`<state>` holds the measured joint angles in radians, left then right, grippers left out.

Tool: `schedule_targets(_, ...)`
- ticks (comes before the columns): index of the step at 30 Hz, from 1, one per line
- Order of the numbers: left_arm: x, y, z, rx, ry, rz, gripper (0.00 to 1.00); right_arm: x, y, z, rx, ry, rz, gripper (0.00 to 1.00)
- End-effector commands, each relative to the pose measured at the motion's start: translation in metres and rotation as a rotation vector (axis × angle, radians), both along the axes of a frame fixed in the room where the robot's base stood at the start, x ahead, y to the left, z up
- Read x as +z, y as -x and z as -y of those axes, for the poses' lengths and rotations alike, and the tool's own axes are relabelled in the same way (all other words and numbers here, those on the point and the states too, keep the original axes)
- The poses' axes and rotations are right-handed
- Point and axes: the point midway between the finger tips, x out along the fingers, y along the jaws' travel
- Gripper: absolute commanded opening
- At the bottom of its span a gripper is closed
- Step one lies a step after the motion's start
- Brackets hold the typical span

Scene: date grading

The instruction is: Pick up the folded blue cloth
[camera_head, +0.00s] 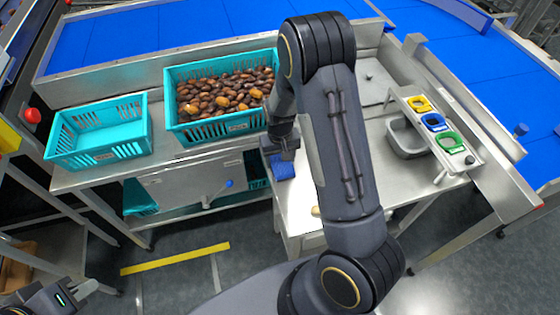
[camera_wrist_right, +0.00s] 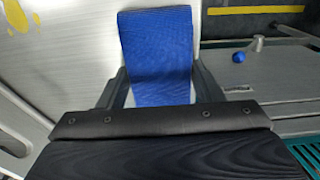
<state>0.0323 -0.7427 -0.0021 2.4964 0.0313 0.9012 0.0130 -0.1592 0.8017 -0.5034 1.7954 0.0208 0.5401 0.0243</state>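The folded blue cloth (camera_head: 283,169) lies at the left edge of the steel side table, just below my right gripper (camera_head: 281,152) in the head view. In the right wrist view the cloth (camera_wrist_right: 158,55) is a ribbed blue strip between the two dark fingers of my right gripper (camera_wrist_right: 160,85). The fingers are wide apart, one along each side of it, and its near end is hidden by the gripper body. I see no clear grip on it. My left gripper (camera_head: 88,289) is at the bottom left corner, partly cut off, far from the cloth; its opening is unclear.
A teal crate of dates (camera_head: 220,130) and an empty teal crate (camera_head: 100,153) stand on the bench to the left. A grey bin (camera_head: 408,140) and a rack (camera_head: 473,158) with yellow, blue and green rings stand right. Blue conveyors run behind.

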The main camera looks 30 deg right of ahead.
Motion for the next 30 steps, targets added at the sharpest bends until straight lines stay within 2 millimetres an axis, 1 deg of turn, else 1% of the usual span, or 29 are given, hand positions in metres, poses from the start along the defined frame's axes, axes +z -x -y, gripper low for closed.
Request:
schedule_targets(1, 0.0, 0.0, 0.0, 0.0, 0.0, 0.0, 0.0, 0.0, 0.0, 0.0, 0.0, 0.0, 0.0, 0.49)
schedule_targets(3, 0.0, 0.0, 0.0, 0.0, 0.0, 0.0, 0.0, 0.0, 0.0, 0.0, 0.0, 0.0, 0.0, 0.4)
schedule_targets(4, 0.0, 0.0, 0.0, 0.0, 0.0, 0.0, 0.0, 0.0, 0.0, 0.0, 0.0, 0.0, 0.0, 0.37)
schedule_targets(10, 0.0, 0.0, 0.0, 0.0, 0.0, 0.0, 0.0, 0.001, 0.0, 0.0, 0.0, 0.0, 0.0, 0.37)
schedule_targets(14, 0.0, 0.0, 0.0, 0.0, 0.0, 0.0, 0.0, 0.005, 0.0, 0.0, 0.0, 0.0, 0.001, 0.37)
schedule_targets(17, 0.0, 0.0, 0.0, 0.0, 0.0, 0.0, 0.0, 0.014, -0.001, 0.0, 0.0, 0.0, 0.004, 0.37)
schedule_targets(20, 0.0, 0.0, 0.0, 0.0, 0.0, 0.0, 0.0, 0.03, -0.001, 0.0, 0.001, 0.0, 0.006, 0.37)
schedule_targets(23, -0.003, 0.0, 0.0, 0.0, 0.0, 0.0, 0.0, 0.05, 0.015, 0.002, 0.0, -0.003, 0.006, 0.37)
schedule_targets(28, -0.003, 0.0, 0.0, 0.0, 0.0, 0.0, 0.0, 0.093, 0.049, 0.007, 0.001, -0.004, 0.008, 0.37)
schedule_targets(30, -0.005, 0.0, 0.0, 0.0, 0.0, 0.0, 0.0, 0.1, 0.069, 0.011, -0.001, -0.005, 0.004, 0.37)
